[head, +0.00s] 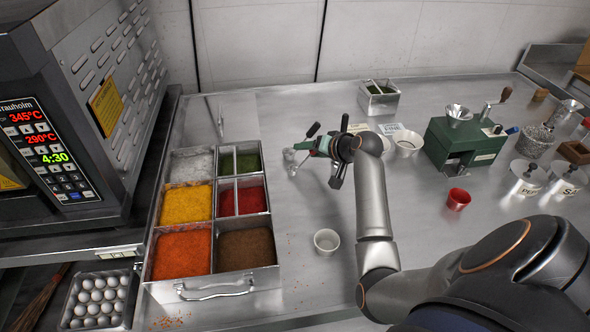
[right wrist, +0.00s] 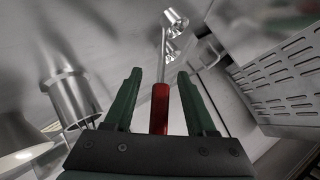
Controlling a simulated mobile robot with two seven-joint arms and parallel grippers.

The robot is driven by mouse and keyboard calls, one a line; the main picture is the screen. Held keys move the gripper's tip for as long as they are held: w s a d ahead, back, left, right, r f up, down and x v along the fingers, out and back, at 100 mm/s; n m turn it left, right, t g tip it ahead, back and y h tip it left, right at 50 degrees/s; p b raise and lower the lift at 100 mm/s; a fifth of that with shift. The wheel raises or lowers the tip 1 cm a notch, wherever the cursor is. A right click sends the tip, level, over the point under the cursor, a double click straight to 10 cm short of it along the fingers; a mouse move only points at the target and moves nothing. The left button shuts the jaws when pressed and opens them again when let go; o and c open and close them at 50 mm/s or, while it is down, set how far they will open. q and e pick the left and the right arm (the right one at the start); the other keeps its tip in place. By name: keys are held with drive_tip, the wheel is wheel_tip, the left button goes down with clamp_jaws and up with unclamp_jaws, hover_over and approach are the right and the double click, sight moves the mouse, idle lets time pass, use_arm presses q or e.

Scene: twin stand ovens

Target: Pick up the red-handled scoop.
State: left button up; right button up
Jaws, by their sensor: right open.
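The red-handled scoop shows in the right wrist view, its red handle (right wrist: 159,108) between my right gripper's two green fingers and its thin metal shaft running up to a small metal bowl. The right gripper (right wrist: 159,73) is open, with a finger on each side of the handle; I see gaps, so it is not clamped. In the head view my right gripper (head: 312,146) is over the counter, right of the spice bins, by small metal scoop bowls (head: 290,156). The red handle is hidden there by the gripper. My left gripper is not in view.
Spice bins (head: 183,283) stand at left beside an oven (head: 60,120). A white cup (head: 326,241) and a red cup (head: 458,199) stand on the counter (head: 300,285). A green grinder (head: 462,142) is at right. A metal cylinder (right wrist: 75,97) shows left in the wrist view.

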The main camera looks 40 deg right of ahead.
drive_tip(key=shift+w+f, duration=0.15)
drive_tip(key=shift+w, duration=0.1)
drive_tip(key=shift+c, duration=0.3)
clamp_jaws()
